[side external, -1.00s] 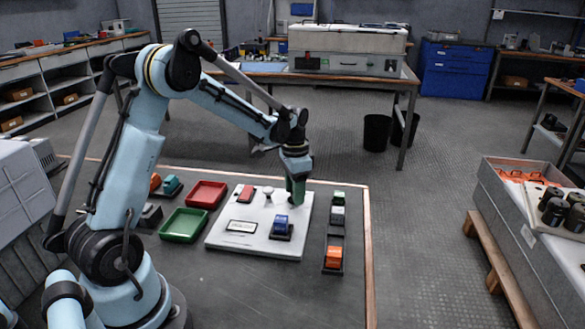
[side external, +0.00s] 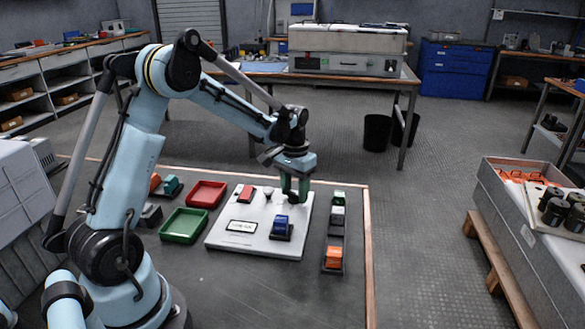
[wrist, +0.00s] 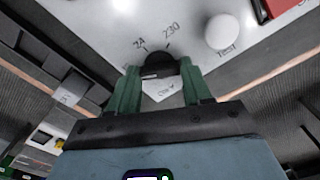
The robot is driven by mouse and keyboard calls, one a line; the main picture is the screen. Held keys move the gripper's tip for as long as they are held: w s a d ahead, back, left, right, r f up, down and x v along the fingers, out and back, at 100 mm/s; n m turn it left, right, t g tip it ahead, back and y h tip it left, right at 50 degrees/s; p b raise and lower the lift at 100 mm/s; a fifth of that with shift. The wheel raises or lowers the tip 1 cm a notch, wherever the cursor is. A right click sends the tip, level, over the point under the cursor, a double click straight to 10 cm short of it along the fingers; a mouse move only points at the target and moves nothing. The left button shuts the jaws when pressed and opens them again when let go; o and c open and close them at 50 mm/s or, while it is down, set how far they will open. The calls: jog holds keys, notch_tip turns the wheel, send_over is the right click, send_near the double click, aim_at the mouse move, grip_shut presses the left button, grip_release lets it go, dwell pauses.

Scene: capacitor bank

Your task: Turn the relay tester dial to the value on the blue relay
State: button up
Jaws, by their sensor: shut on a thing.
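The white relay tester (side external: 225,236) lies on the bench. My gripper (side external: 293,198) points down at its right rear, its green fingers shut on the black dial (wrist: 158,66). In the wrist view the dial sits between both fingertips, with "24" and "230" printed beyond it and "Coil V" below. Another marking at its left is partly hidden by a finger. I cannot tell which value the dial points to. The blue relay (side external: 281,223) sits in a dark socket at the tester's front right. Its printed value is too small to read.
On the tester are a display (side external: 241,226) with unreadable text, a red block (side external: 246,194) and a white Test button (wrist: 222,31). Red (side external: 206,194) and green (side external: 184,225) trays stand left. A rack with green, grey and orange relays (side external: 333,258) stands right.

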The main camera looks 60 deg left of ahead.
aim_at(295, 194)
jog(key=o, duration=1)
jog(key=shift+o, duration=0.2)
jog(key=shift+r, duration=0.15)
notch_tip(295, 194, up, 12)
jog(key=s+d+f+m+t, duration=0.1)
jog(key=s+d+m+t, duration=0.2)
jog(key=s+d+t, duration=0.4)
jog(key=s+d, duration=0.6)
jog(key=d, duration=0.2)
jog(key=shift+d, duration=0.15)
